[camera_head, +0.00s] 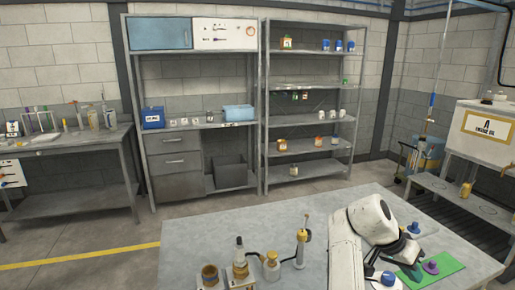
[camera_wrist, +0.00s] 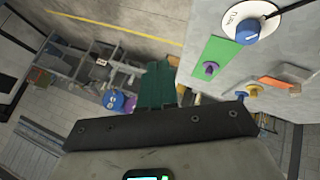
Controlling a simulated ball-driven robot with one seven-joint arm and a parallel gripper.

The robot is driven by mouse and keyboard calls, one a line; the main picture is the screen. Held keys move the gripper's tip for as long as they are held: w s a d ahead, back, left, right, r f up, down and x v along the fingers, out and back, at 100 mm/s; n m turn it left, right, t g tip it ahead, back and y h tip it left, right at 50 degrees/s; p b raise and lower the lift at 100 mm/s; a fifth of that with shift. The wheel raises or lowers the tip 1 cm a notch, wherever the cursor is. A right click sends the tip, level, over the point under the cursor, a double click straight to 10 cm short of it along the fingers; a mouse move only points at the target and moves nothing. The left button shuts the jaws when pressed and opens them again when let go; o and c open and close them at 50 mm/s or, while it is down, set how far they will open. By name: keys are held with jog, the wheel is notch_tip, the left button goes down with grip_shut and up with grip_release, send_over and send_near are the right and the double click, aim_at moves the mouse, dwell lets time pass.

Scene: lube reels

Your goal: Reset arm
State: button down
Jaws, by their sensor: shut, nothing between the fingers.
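My gripper (camera_wrist: 160,125) shows in the wrist view as a dark bar with screws across the lower middle, and nothing is seen held in it. In the head view my white arm is bent over the right part of the grey workbench (camera_head: 245,215), and dark parts at its end show near the green mat. A green mat (camera_head: 446,268) with a purple knob (camera_head: 431,267) lies beside the arm. The wrist view also shows the green mat (camera_wrist: 212,60) and a blue knob (camera_wrist: 246,31) on a white disc marked TURN.
Small bottles and a yellow-topped pump (camera_head: 302,248) stand at the bench's front middle. A metal shelf rack (camera_head: 308,86), a drawer cabinet (camera_head: 172,165) and a left side table (camera_head: 66,150) line the back. The floor between is clear.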

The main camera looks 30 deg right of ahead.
jog(key=s+a+f+n+t, duration=0.45)
jog(key=a+f+n, duration=0.45)
jog(key=a+f, duration=0.35)
jog(key=s+a+f+n+t+y, duration=0.1)
jog(key=s+a+f+n+y, duration=0.1)
jog(key=a, duration=0.7)
jog(key=s+a+f+n+t+y, duration=0.1)
jog(key=s+a+f+n+y, duration=0.2)
jog(key=s+a+n, duration=0.3)
jog(key=s+a, duration=0.1)
jog(key=a, duration=0.1)
jog(key=shift+a+f+y, duration=0.2)
jog(key=shift+a+y, duration=0.2)
